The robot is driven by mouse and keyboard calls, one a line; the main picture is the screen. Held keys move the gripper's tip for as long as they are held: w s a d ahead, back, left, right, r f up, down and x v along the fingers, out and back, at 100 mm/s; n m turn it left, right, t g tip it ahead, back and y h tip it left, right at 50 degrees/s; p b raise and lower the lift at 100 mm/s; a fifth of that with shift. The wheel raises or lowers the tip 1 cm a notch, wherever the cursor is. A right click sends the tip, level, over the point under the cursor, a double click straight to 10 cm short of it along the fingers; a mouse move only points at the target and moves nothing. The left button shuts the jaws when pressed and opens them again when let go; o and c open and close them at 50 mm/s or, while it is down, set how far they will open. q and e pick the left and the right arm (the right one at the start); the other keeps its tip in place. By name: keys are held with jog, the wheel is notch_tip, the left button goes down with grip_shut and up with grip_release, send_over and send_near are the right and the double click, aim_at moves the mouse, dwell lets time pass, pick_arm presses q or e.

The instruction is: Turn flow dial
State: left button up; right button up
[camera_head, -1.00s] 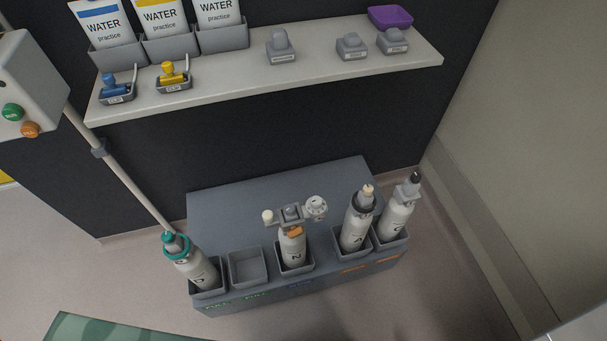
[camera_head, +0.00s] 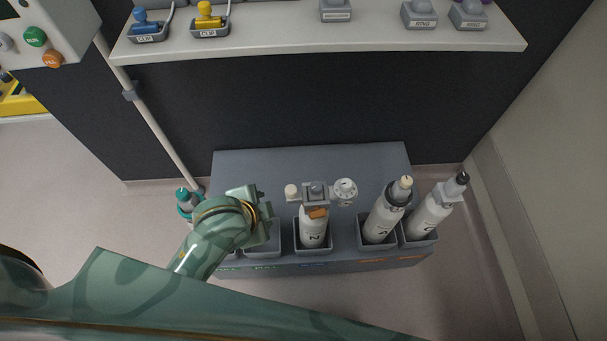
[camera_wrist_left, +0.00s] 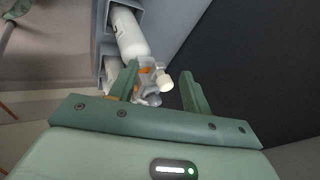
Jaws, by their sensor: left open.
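The middle cylinder (camera_head: 313,233), marked N, stands upright in a grey socket and carries a grey regulator (camera_head: 316,190). A cream knob (camera_head: 291,191), which looks like the flow dial, sticks out on the regulator's left. A round white gauge (camera_head: 345,189) sits on its right. My left gripper (camera_head: 257,193) is just left of the knob, apart from it, its fingers partly hidden by the wrist. In the left wrist view the fingers are open and empty, with the cream knob (camera_wrist_left: 165,82) showing between them, beyond the tips. My right gripper is not in view.
The cylinders sit in a grey rack (camera_head: 310,162) on the floor. A shelf (camera_head: 300,50) runs above, and a pole (camera_head: 155,125) stands at left.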

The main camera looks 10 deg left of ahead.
pick_arm(q)
jog(key=w+d+r+m+g+h, duration=0.25)
jog(key=d+r+m, duration=0.35)
jog(key=d+m, duration=0.55)
jog(key=w+d+r+m+g+h, duration=0.25)
jog(key=d+r+m, duration=0.25)
jog(key=d+m, duration=0.65)
notch_tip(320, 180, up, 3)
jog(key=m+g+y, duration=0.1)
jog(key=m+y, duration=0.5)
jog(key=m, duration=0.4)
send_over(345, 184)
notch_tip(345, 184, down, 16)
jog(key=b, duration=0.7)
jog(key=shift+r, duration=0.25)
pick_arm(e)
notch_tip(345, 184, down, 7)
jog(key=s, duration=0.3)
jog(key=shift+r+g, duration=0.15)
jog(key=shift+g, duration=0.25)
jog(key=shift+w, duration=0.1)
pick_arm(q)
jog(key=c, duration=1)
